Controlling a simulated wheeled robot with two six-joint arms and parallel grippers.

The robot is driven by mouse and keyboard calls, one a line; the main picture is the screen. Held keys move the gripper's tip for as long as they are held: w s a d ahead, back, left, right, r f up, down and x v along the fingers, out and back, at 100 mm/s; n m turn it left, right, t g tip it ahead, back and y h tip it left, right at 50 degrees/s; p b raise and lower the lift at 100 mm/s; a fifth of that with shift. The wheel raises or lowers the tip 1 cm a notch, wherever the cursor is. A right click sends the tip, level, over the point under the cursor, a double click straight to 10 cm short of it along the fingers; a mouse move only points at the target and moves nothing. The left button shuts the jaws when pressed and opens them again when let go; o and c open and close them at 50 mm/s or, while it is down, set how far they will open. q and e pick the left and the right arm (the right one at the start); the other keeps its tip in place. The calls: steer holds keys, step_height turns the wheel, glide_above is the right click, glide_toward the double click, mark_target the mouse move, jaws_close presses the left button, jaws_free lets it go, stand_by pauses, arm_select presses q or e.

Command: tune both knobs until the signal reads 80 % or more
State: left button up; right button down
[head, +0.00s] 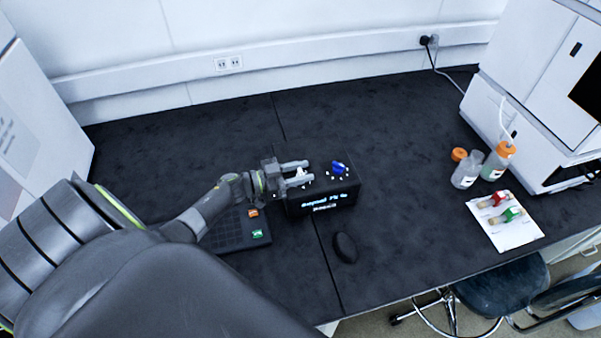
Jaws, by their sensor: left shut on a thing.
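A dark box (345,188) stands on the black bench in the middle. Its front carries lit white and blue text (331,200), too small and blurred to read surely. On its top, a blue knob (338,168) stands free at the right, with white dots around it. A white knob (301,173) is at the left of the top, partly hidden by my left gripper (299,173). The gripper's two fingers are closed on the white knob from either side. My right gripper is not in view.
A dark keypad (233,230) with orange and green keys lies left of the box, under my left arm. A black mouse (345,247) lies in front. Bottles (466,170) and a white sheet (505,235) with small vials are at right. The bench behind the box is clear.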

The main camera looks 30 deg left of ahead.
arm_select(q)
steer(key=shift+m+g+h, duration=0.3)
steer(key=shift+h, duration=0.1)
steer(key=shift+r, duration=0.1)
steer(key=o, duration=1)
steer(key=shift+s+a+f, duration=0.2)
steer(key=shift+s+a, duration=0.15)
steer(key=shift+s, duration=0.05)
steer(key=shift+b+v, duration=2.3)
steer(key=shift+v, duration=5.85)
steer(key=shift+r, duration=0.15)
